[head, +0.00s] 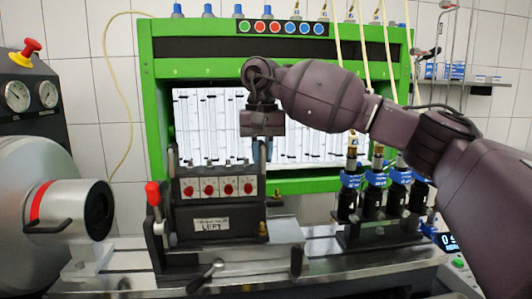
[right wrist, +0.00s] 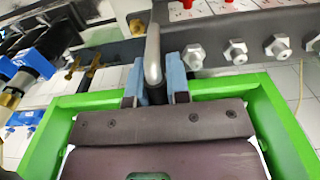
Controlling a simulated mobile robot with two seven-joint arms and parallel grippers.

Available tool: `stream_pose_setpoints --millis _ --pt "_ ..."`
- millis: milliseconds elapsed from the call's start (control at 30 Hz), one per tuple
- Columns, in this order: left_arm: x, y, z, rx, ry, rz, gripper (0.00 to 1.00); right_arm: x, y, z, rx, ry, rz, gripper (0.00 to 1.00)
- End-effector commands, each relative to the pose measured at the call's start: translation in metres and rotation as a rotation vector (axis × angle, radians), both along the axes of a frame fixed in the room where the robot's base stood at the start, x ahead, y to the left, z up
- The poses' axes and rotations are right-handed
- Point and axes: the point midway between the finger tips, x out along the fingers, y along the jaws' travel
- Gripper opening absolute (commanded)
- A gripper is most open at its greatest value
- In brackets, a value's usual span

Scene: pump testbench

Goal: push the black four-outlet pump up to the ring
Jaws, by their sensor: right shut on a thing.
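The black pump (head: 212,222) stands upright on the bench rails in the middle of the head view. The red ring (head: 39,202) is around the grey motor housing at the left; a gap lies between the motor's dark end and the pump. My right gripper (head: 262,150) is above the pump's right end, pointing down. In the right wrist view its blue-padded fingers (right wrist: 154,90) are shut on a grey upright handle (right wrist: 153,55) of the pump. My left gripper is not in view.
A red-knobbed lever (head: 153,194) stands at the pump's left side. A row of black-and-blue valves (head: 375,195) is to the right. The green frame (head: 155,110) with a white screen stands behind. A metal lever (head: 206,276) sticks out at the front.

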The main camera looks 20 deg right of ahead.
Motion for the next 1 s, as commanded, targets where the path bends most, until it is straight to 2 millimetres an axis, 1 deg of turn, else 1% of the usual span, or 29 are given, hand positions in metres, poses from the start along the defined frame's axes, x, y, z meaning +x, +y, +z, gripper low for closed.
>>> stream_pose_setpoints --millis 467,1000 --pt "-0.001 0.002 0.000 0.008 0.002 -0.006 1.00 0.000 0.003 0.000 0.002 -0.001 0.002 0.00" --pt "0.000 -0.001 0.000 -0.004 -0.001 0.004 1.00 0.004 0.016 0.000 0.002 -0.001 0.002 0.00"
